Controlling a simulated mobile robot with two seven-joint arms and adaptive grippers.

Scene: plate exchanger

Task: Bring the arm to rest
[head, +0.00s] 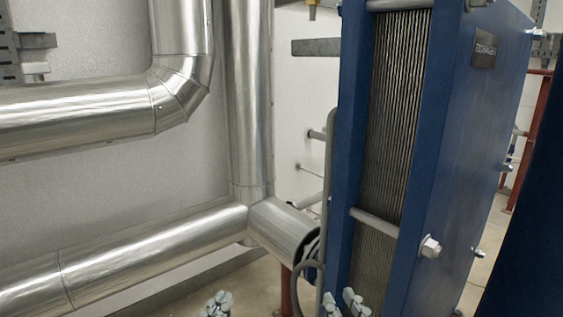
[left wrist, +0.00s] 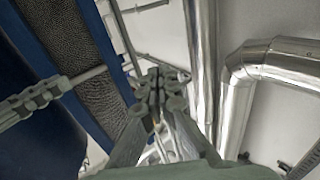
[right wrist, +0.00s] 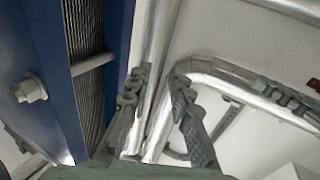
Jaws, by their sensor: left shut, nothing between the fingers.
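My left gripper (head: 217,303) shows at the bottom edge of the head view, left of the blue plate exchanger. In the left wrist view (left wrist: 157,85) its fingers are together with nothing between them. My right gripper (head: 343,303) shows at the bottom edge of the head view, in front of the exchanger's lower left part. In the right wrist view its fingers (right wrist: 157,92) stand apart with nothing between them. Most of both arms is out of the head view. I cannot tell how far either gripper is from the exchanger.
The blue plate exchanger (head: 470,140) with its stack of metal plates (head: 395,95) fills the right. Shiny insulated pipes (head: 250,100) run along the wall at left and join a pipe stub (head: 280,226) beside the exchanger. A grey cross bar (head: 374,222) spans the plates.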

